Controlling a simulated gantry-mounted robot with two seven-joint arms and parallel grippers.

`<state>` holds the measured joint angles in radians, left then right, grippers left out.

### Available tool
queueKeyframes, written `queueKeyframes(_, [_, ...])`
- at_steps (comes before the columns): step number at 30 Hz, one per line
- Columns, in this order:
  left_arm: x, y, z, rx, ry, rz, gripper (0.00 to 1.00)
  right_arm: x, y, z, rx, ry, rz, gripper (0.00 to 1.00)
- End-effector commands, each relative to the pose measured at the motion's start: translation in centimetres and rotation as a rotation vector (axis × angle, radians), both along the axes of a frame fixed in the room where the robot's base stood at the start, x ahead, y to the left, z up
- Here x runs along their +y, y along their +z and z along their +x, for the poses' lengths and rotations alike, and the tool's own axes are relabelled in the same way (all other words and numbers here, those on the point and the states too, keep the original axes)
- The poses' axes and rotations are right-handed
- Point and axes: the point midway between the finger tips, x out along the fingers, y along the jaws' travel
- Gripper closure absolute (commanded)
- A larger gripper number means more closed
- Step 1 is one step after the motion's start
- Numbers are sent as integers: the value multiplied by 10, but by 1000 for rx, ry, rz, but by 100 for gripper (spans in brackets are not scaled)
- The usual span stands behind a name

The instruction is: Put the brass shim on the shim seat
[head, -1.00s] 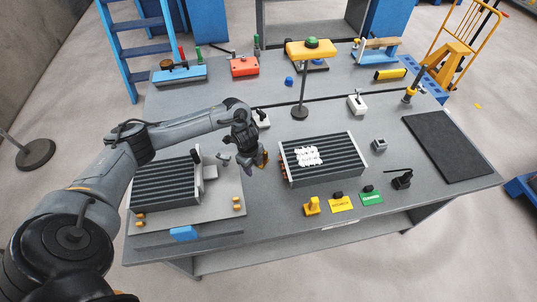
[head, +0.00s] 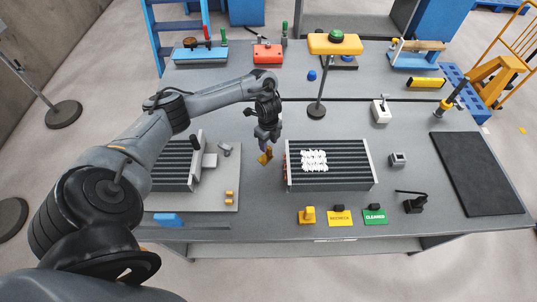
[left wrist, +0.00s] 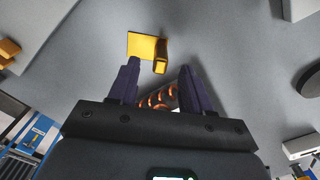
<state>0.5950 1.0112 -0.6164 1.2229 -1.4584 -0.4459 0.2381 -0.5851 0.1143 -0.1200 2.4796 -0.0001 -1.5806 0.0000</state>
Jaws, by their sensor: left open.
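A gold-coloured piece (head: 265,156), which looks like the brass shim, is on the grey table just left of the right finned block. In the left wrist view the shim (left wrist: 143,45) shows a flat plate with a raised tab on its right side. My left gripper (head: 267,146) points down just above it. In the left wrist view the left gripper (left wrist: 160,70) is open, with the shim just beyond the fingertips and nothing visible between them. Whether a finger touches it, I cannot tell. I cannot pick out the shim seat for sure. My right gripper is not in view.
The right finned block (head: 350,178), with copper tube ends (left wrist: 158,98), stands close to the left gripper. Another finned block (head: 172,170) sits on a pale plate (head: 215,202) at left. A black mat (head: 485,175) lies at right.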

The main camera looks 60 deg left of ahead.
Motion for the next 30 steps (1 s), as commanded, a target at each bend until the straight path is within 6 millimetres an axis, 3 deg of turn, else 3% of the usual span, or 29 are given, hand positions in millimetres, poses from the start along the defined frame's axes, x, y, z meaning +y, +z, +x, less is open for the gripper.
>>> queueKeyframes(12, [-3, -46, 1, 1, 1, 0, 51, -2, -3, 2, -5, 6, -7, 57])
queueKeyframes(22, [-3, -51, 1, 0, 0, 1, 51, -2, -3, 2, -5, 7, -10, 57])
queueKeyframes(30, [-3, -51, 2, 0, 0, 0, 91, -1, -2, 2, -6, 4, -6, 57])
